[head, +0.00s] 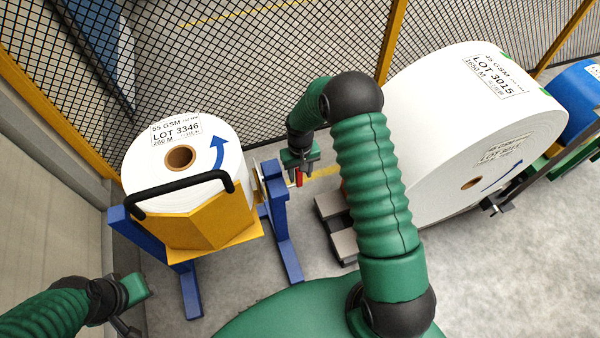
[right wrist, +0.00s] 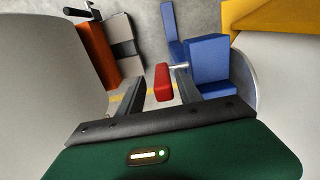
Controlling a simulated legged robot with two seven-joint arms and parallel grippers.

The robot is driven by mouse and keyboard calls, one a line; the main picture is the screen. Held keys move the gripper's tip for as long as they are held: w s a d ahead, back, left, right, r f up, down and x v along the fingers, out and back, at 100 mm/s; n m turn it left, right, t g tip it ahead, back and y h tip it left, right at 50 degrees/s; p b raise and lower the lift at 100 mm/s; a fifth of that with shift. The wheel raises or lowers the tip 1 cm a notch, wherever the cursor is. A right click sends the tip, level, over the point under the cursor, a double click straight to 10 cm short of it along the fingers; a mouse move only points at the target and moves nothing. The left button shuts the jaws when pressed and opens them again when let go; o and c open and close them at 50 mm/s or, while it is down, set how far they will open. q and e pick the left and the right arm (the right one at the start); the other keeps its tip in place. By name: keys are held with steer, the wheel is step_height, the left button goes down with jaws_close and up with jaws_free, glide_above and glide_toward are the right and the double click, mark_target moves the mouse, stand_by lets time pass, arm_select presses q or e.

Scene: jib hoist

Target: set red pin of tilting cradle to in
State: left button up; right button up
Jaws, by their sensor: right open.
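The tilting cradle (head: 205,238), yellow with a blue frame and black bar, holds a white roll (head: 150,165) at left in the head view. The red pin (head: 299,178) is at the cradle's right side. In the right wrist view the red grip of the pin (right wrist: 163,82) shows, with a short silver shaft running right toward the blue frame (right wrist: 208,65). My right gripper (head: 299,170) is open, its fingers on either side of the red grip; contact is unclear. My left gripper (head: 132,290) is low at left, away from the cradle; its jaws are unclear.
A large white roll (head: 450,130) stands at right, near grey blocks (head: 338,225) on the floor. Black mesh fencing with yellow posts (head: 392,40) runs behind. A grey wall (head: 45,190) is at left. Bare floor shows at lower right.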

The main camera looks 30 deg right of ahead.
steer(key=shift+a+r, duration=0.15)
steer(key=shift+a, duration=0.2)
steer(key=c, duration=0.7)
jaws_close()
